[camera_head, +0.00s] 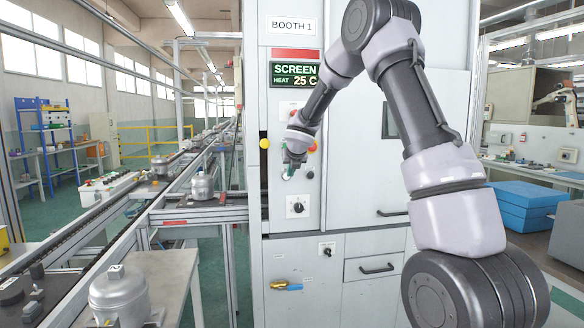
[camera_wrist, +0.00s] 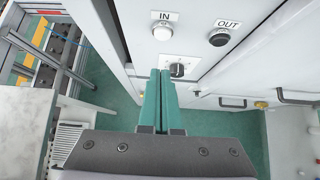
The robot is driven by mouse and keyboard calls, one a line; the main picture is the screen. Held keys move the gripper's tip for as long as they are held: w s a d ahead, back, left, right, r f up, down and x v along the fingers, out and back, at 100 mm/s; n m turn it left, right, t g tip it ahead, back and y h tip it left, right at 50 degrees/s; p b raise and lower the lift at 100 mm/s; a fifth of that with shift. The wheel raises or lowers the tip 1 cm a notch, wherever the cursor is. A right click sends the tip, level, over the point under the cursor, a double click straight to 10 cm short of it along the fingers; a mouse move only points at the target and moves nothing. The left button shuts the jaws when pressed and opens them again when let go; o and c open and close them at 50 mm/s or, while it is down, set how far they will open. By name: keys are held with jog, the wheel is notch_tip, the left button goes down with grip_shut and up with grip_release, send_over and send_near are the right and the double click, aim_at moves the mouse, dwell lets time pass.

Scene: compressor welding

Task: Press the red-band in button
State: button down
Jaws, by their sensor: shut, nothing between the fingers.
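The booth panel under a red band (camera_head: 296,54) stands in the middle of the head view. In the wrist view, a round white button (camera_wrist: 162,33) labelled IN sits on that panel, with a black button (camera_wrist: 218,38) labelled OUT to its right. My gripper (camera_wrist: 166,73) has its two green fingers side by side, shut and empty. In the wrist view, the fingertips appear just below the IN button, with a visible gap in the picture. In the head view, my gripper (camera_head: 288,174) is in front of the panel, and my arm hides the IN button.
A black knob (camera_wrist: 178,70) is beside the fingertips in the wrist view. The screen (camera_head: 295,75) reads HEAT 25 C. A conveyor with compressors (camera_head: 202,186) runs along the left. Blue boxes (camera_head: 525,205) are at right.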

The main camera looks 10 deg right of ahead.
aim_at(287, 179)
jog(key=shift+w+f, duration=0.45)
jog(key=shift+w, duration=0.7)
jog(key=shift+w+f, duration=0.4)
jog(key=shift+w, duration=0.7)
jog(key=shift+w+f, duration=0.45)
jog(key=shift+w, duration=0.7)
